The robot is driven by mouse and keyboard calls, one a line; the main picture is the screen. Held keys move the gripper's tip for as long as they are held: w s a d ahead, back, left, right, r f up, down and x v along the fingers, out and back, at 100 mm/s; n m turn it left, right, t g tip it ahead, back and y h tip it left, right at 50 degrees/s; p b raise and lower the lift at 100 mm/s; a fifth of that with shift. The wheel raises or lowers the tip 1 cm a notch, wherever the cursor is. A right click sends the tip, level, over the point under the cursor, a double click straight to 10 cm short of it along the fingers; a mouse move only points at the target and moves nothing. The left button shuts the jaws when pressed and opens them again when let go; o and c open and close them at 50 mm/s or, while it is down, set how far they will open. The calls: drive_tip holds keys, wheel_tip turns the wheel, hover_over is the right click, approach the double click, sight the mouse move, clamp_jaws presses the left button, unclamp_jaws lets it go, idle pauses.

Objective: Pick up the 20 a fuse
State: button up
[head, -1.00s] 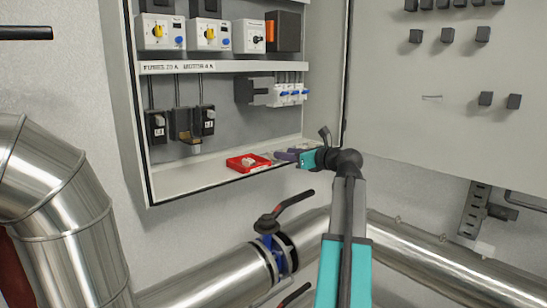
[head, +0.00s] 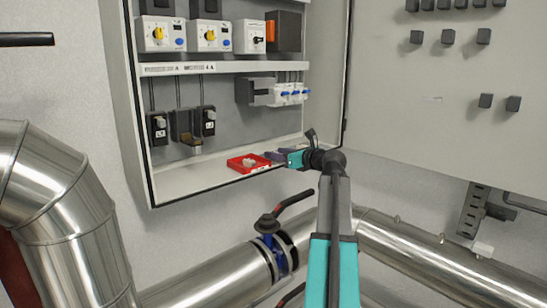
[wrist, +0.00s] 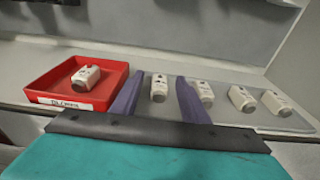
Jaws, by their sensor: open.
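In the wrist view several white fuses lie in a row on a grey tray (wrist: 226,108). One fuse (wrist: 158,88) lies between the two purple fingers of my open gripper (wrist: 155,92), apart from both fingers. Another fuse (wrist: 200,91) is just right of the right finger, and two more fuses (wrist: 242,98) (wrist: 277,102) lie further right. Print on them is too small to read. In the head view my gripper (head: 272,156) reaches onto the cabinet floor, beside a red tray (head: 235,168); the row of fuses is hidden or too small there.
The red tray also shows in the wrist view (wrist: 47,90), left of my gripper, with one white fuse (wrist: 85,77) in it and a label on its front. Fuse holders (head: 158,127) hang above the cabinet floor. The open cabinet door (head: 440,130) is at the right.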

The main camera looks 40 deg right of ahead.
clamp_jaws()
drive_tip(key=shift+r, duration=0.15)
idle(0.4)
drive_tip(key=shift+r+b, duration=0.65)
drive_tip(key=shift+r, duration=0.85)
drive_tip(key=s+a+r+b, duration=0.1)
drive_tip(key=s+a, duration=0.2)
drive_tip(key=s, duration=0.4)
drive_tip(key=s+a+b, duration=0.2)
drive_tip(key=s+a, duration=0.1)
drive_tip(key=s, duration=0.4)
drive_tip(key=shift+s+a+r, duration=0.15)
drive_tip(key=shift+s+r, duration=0.2)
drive_tip(key=shift+r, duration=0.05)
